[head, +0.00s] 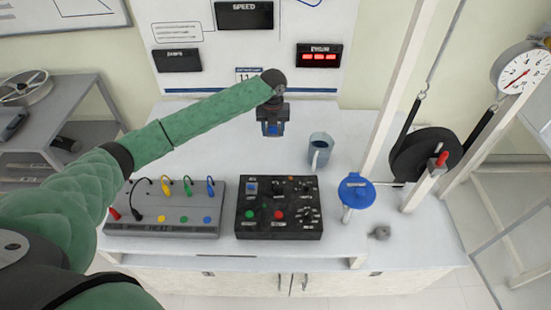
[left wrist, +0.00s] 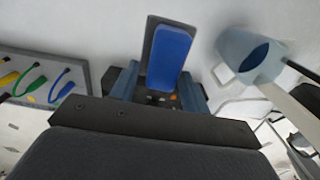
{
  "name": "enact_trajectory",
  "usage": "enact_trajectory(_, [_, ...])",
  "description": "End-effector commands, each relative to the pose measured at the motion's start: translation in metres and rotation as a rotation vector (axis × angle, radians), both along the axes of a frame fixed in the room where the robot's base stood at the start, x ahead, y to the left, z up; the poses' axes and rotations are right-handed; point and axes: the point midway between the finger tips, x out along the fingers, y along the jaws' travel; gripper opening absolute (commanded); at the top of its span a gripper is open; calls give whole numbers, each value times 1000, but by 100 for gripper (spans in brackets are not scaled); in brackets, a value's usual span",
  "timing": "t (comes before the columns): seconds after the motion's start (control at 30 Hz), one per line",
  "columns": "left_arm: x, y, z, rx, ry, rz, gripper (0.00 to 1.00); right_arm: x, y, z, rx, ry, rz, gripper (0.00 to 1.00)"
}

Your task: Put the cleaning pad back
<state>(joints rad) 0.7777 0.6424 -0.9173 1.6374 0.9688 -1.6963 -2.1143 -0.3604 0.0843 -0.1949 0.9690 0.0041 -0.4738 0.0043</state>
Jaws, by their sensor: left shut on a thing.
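My left gripper (head: 272,126) is above the back part of the white bench, left of the grey-blue mug. It is shut on the cleaning pad, a small block with a blue face and a dark grey layer. In the left wrist view the pad (left wrist: 170,58) stands out between the fingers (left wrist: 158,88). In the head view only a small blue patch of the pad (head: 271,130) shows at the fingertips. My right gripper is not in view.
The mug (head: 320,151) stands close to the right of the gripper. A cable panel (head: 168,228) and a black control box (head: 279,224) lie in front. A blue round-topped object (head: 356,193), posts and a pulley (head: 424,156) are at the right. The back left bench is clear.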

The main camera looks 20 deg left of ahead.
Motion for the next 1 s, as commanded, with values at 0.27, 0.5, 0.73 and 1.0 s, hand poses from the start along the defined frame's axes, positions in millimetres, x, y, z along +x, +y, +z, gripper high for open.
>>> enact_trajectory(0.27, [0, 0, -35, 0, 0, 0, 16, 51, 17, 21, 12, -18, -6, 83])
enact_trajectory(0.5, [0, 0, -57, 0, 0, 0, 16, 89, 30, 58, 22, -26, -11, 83])
enact_trajectory(0.73, [0, 0, -67, 0, 1, 1, 16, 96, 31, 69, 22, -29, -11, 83])
enact_trajectory(1.0, [-1, -1, -108, 0, 1, 0, 16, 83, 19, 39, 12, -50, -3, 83])
